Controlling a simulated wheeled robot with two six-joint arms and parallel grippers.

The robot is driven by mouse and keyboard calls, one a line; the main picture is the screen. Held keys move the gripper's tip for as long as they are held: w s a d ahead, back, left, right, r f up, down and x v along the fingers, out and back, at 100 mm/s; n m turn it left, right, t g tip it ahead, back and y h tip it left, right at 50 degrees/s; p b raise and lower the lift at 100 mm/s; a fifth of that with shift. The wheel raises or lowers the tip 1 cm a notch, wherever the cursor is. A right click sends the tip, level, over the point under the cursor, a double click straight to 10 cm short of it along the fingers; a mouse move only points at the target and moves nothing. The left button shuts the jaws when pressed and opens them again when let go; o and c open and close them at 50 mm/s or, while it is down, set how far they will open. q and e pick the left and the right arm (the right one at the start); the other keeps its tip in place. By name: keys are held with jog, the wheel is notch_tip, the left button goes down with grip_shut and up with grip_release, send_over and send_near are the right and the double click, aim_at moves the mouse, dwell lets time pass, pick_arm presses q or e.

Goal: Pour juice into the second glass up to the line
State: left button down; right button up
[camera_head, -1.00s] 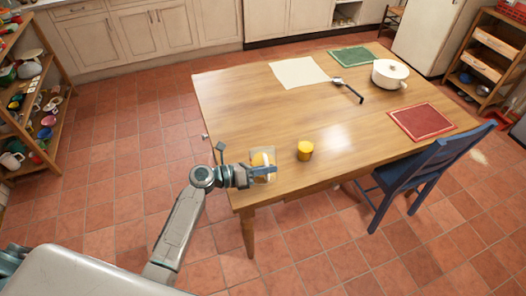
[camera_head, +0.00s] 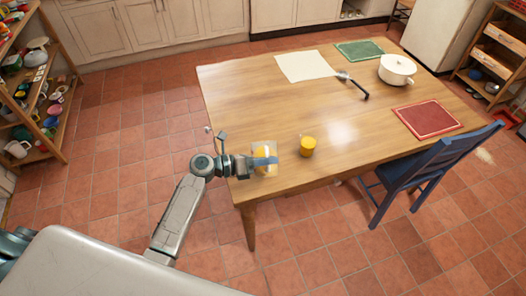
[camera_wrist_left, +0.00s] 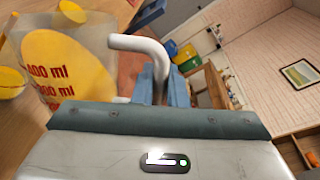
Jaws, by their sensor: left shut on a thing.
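A clear jug (camera_head: 269,149) of orange-yellow juice is at the near left edge of the table. My left gripper (camera_head: 262,162) is shut on its handle. In the left wrist view the jug (camera_wrist_left: 72,35) shows red "ml" marks and juice inside. Its white handle (camera_wrist_left: 150,46) runs between my blue fingers (camera_wrist_left: 168,88). I cannot tell whether the jug touches the table. A glass (camera_head: 307,147) with yellow juice stands on the table right of the jug. A glass with yellow juice (camera_wrist_left: 10,82) also shows left of the jug in the left wrist view. My right gripper is out of view.
The wooden table (camera_head: 240,100) is clear around the glass. Farther back are a cream mat (camera_head: 302,66), a green mat (camera_head: 360,49), a ladle (camera_head: 355,86) and a white pot (camera_head: 397,69). A red mat (camera_head: 427,118) lies at right, near a blue chair (camera_head: 430,165).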

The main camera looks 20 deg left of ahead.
pick_arm(q)
jog(key=shift+r, duration=0.1)
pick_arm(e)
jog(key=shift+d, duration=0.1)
pick_arm(q)
jog(key=shift+w, duration=0.15)
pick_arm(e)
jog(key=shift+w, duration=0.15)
pick_arm(q)
jog(key=shift+a, duration=0.1)
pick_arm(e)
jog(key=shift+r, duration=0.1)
pick_arm(q)
jog(key=shift+w, duration=0.1)
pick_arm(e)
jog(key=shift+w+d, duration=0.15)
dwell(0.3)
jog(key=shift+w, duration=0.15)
pick_arm(q)
jog(key=shift+r+n, duration=0.1)
jog(key=shift+n, duration=0.2)
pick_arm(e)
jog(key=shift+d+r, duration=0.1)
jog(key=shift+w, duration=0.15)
